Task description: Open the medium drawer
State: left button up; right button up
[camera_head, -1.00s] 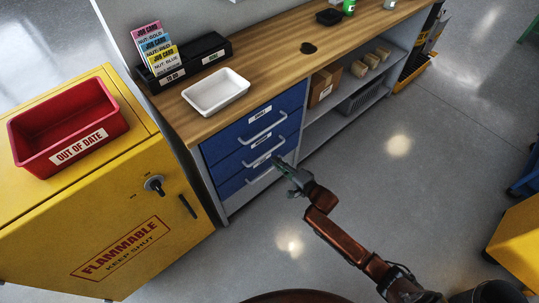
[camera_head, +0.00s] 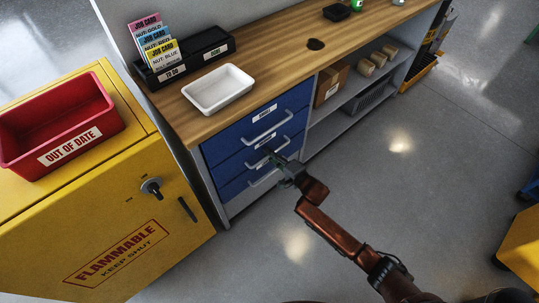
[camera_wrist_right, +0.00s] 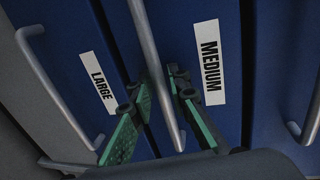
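The medium drawer (camera_wrist_right: 222,95) is a blue front with a white MEDIUM label and a grey bar handle (camera_wrist_right: 157,70). It looks closed. In the head view the medium drawer (camera_head: 240,162) is the middle of three blue drawers. My right gripper (camera_head: 272,157) is at its handle and covers part of it. In the right wrist view, the green-padded fingers of the right gripper (camera_wrist_right: 155,90) are apart, one on each side of the handle. I cannot tell whether they touch it. My left gripper is not in view.
The small drawer (camera_head: 240,135) is above and the large drawer (camera_head: 235,186) below, both closed. A wooden worktop (camera_head: 285,62) holds a white tray (camera_head: 218,90). A yellow flammables cabinet (camera_head: 100,215) stands at left. The floor (camera_head: 430,165) in front is clear.

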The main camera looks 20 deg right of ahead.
jog(key=shift+c, duration=0.4)
grip_shut()
